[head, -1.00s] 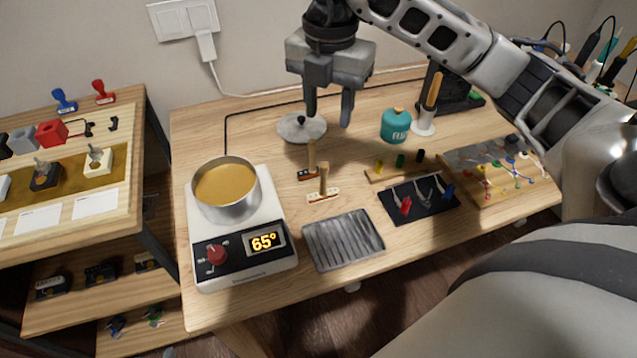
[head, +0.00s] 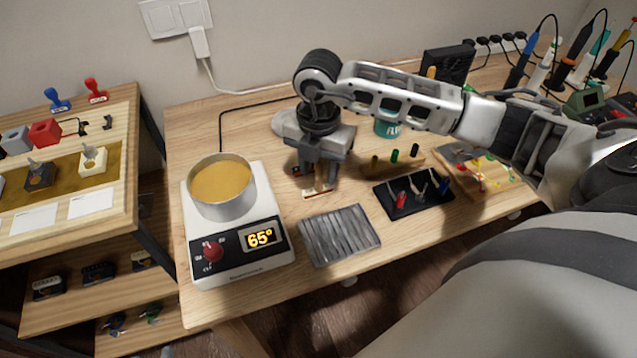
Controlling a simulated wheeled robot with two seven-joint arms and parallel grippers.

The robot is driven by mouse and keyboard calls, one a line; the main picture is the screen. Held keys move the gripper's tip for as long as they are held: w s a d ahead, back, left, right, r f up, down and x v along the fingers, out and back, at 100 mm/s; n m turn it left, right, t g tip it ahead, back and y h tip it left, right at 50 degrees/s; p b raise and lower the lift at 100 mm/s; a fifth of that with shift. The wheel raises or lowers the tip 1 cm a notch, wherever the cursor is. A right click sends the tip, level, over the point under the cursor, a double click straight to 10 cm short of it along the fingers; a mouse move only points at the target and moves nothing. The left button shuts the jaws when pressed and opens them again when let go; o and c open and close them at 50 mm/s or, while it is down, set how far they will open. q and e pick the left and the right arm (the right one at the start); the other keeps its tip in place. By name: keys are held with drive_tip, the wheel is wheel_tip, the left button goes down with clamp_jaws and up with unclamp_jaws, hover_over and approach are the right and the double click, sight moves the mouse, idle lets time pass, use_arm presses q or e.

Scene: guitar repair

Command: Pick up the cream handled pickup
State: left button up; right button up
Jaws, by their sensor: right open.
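I cannot tell whether a finger touches the handle. A dark pickup (head: 296,170) beside it is mostly covered by the gripper. My left gripper is not in view.
A pot of amber liquid (head: 222,185) stands on a hot plate (head: 240,262) reading 65°. The ridged metal tray (head: 340,236) lies in front of the pickup. A dark mat with pliers (head: 402,208) is to the right. A round lid (head: 283,122) is partly hidden behind the gripper.

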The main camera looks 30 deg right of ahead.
drive_tip(key=shift+f, duration=0.2)
clamp_jaws()
drive_tip(key=shift+r, duration=0.15)
